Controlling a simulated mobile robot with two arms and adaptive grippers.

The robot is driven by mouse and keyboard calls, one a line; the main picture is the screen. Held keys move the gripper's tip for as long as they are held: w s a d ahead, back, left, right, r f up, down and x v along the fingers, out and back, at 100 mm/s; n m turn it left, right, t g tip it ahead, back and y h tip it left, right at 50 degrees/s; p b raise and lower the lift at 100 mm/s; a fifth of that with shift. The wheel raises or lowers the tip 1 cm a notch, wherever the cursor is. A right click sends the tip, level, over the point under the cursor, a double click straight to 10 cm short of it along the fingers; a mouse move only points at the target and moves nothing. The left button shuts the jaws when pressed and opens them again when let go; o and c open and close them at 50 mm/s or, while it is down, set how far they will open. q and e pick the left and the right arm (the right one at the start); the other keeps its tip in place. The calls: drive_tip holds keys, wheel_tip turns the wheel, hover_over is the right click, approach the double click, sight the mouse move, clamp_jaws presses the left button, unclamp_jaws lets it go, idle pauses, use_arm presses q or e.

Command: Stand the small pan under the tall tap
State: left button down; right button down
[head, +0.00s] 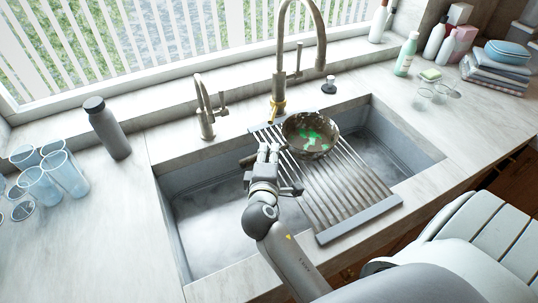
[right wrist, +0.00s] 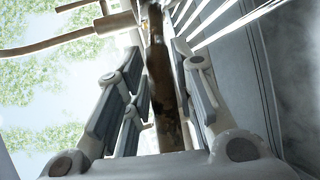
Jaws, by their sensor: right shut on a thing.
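The small pan (head: 311,136) is dark and speckled, with green patches inside. It is at the back of the drying rack (head: 345,185), below the tall tap's spout; I cannot tell whether it touches the slats. The tall tap (head: 279,70) has a brass-coloured base and arches over the sink. My right gripper (head: 268,152) is shut on the pan's handle, left of the bowl. In the right wrist view the brown handle (right wrist: 164,95) runs between the fingers (right wrist: 155,105). My left gripper is not in view.
The rack spans the sink (head: 190,205), whose left part is open. A short tap (head: 205,110) stands behind it. A grey bottle (head: 107,128) and several glasses (head: 65,172) are left; soap bottles (head: 406,55) and folded towels (head: 498,70) are right.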

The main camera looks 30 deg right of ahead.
drive_tip(key=shift+f+b, duration=0.55)
drive_tip(key=shift+f, duration=0.05)
idle(1.0)
drive_tip(key=c, duration=1.1)
unclamp_jaws()
drive_tip(key=shift+c, duration=0.2)
drive_tip(key=shift+f, duration=0.25)
drive_tip(key=v, duration=0.8)
drive_tip(key=shift+a, duration=0.15)
